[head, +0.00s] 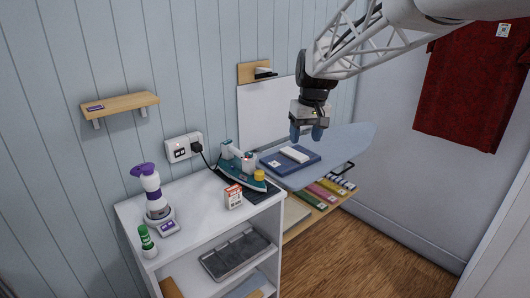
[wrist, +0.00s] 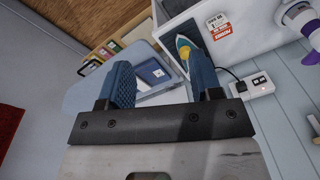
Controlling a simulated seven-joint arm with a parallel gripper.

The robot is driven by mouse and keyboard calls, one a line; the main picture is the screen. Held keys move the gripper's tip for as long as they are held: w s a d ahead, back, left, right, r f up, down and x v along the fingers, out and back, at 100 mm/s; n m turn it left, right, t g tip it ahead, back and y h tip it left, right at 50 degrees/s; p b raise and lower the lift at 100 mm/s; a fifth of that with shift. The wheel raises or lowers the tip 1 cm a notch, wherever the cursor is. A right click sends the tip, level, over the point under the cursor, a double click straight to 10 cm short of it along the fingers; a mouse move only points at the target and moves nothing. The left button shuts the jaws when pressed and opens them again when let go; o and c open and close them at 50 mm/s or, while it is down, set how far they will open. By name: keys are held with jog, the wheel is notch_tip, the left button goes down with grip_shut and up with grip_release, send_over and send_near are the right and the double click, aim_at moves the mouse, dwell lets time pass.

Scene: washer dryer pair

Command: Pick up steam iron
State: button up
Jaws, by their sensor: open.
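The steam iron (head: 240,170), teal and white with a yellow cap, rests on a dark mat on top of the white shelf unit. Its cord runs to a wall socket. In the wrist view the iron (wrist: 182,46) shows small near the top, just beyond my right finger, which may hide part of it. My gripper (head: 306,133) points down with its blue fingers apart and empty. It is above and to the right of the iron, over the ironing board, and well clear of the iron. Its spread fingers also show in the wrist view (wrist: 162,76).
The white shelf unit (head: 185,192) also bears a red-and-white box (head: 233,197), a purple-and-white bottle (head: 152,190) and a green-capped bottle (head: 146,238). The ironing board (head: 345,150) carries a folded blue cloth (head: 275,163). A red garment (head: 470,100) hangs at right.

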jog(key=w+a+f+n+g, duration=0.1)
jog(key=w+a+f, duration=0.2)
jog(key=w+a, duration=0.4)
jog(key=w+a+f+n, duration=0.1)
jog(key=w+a+f, duration=0.25)
jog(key=w, duration=0.55)
jog(key=n+g, duration=0.1)
jog(key=n, duration=0.2)
send_over(239, 151)
jog(key=w, duration=0.1)
jog(key=shift+y, duration=0.3)
jog(key=f, duration=0.9)
jog(key=shift+d, duration=0.25)
jog(key=shift+w+a+f, duration=0.25)
jog(key=shift+a+f, duration=0.05)
jog(key=shift+f, duration=0.05)
jog(key=shift+s+a+f, duration=0.1)
jog(key=shift+f, duration=0.55)
jog(key=shift+s+a+f, duration=0.1)
jog(key=shift+f, duration=0.5)
jog(key=shift+s+a+f, duration=0.1)
jog(key=shift+s+f, duration=0.05)
jog(key=shift+f, duration=0.7)
jog(key=shift+s+d+f, duration=0.1)
jog(key=shift+s+f, duration=0.1)
jog(key=shift+f, duration=0.65)
jog(key=shift+s+a+f, duration=0.1)
jog(key=shift+s+f, duration=0.05)
jog(key=shift+f, duration=0.7)
